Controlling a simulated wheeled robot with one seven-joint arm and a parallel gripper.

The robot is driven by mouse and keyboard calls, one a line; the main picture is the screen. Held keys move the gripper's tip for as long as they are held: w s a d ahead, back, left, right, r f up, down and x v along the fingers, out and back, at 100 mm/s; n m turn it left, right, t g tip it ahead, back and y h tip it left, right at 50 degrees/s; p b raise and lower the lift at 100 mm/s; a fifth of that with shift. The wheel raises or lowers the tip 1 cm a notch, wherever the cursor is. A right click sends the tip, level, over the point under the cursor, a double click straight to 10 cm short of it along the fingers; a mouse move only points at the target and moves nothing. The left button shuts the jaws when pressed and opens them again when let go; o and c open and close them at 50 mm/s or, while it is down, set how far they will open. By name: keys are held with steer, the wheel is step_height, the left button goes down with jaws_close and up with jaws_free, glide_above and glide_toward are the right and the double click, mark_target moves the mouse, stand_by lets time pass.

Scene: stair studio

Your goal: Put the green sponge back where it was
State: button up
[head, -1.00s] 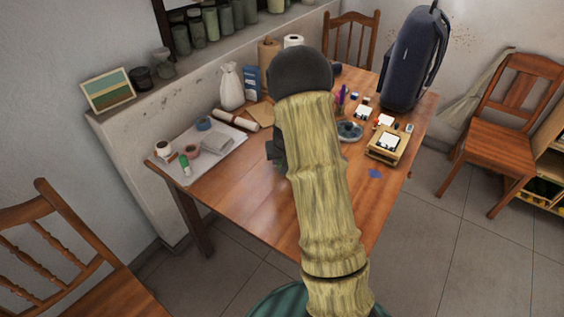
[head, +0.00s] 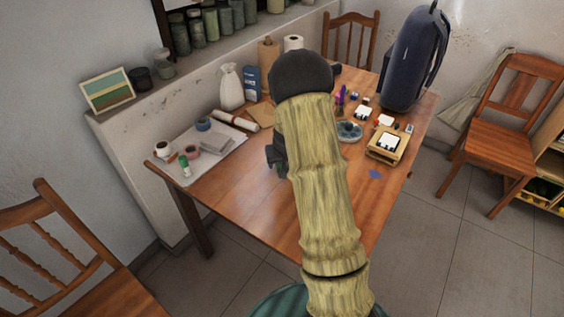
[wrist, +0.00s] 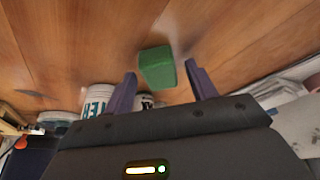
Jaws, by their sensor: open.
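The green sponge (wrist: 157,67) is a small block on the wooden table, seen in the wrist view. My gripper (wrist: 160,76) is open, with one finger on each side of the sponge's near end. Clear gaps show between the sponge and both fingers. In the head view my gripper (head: 274,157) is low over the middle of the table (head: 235,190), partly behind my arm, and I cannot make out the sponge there.
A grey board (head: 225,147) with tape rolls and a glue stick lies at the table's left. A wooden box (head: 386,145), a round dish (head: 349,131) and a dark backpack (head: 411,60) are on the right. A white lettered tub (wrist: 98,100) shows beyond my gripper.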

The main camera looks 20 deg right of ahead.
steer(key=p+v, duration=0.1)
steer(key=v, duration=1.1)
steer(key=shift+w+a, duration=0.1)
steer(key=shift+s, duration=0.2)
steer(key=s+a+r, duration=0.1)
steer(key=s+a, duration=0.2)
steer(key=s, duration=0.4)
steer(key=s+a+r+n+g, duration=0.1)
steer(key=s+a, duration=0.3)
steer(key=s, duration=0.3)
steer(key=s+a+r+n, duration=0.1)
steer(key=s+a+r, duration=0.1)
steer(key=s+a, duration=0.2)
steer(key=s, duration=0.2)
steer(key=shift+s+g+y, duration=0.4)
steer(key=shift+a+r, duration=0.1)
steer(key=shift+a, duration=0.05)
steer(key=shift+c, duration=0.3)
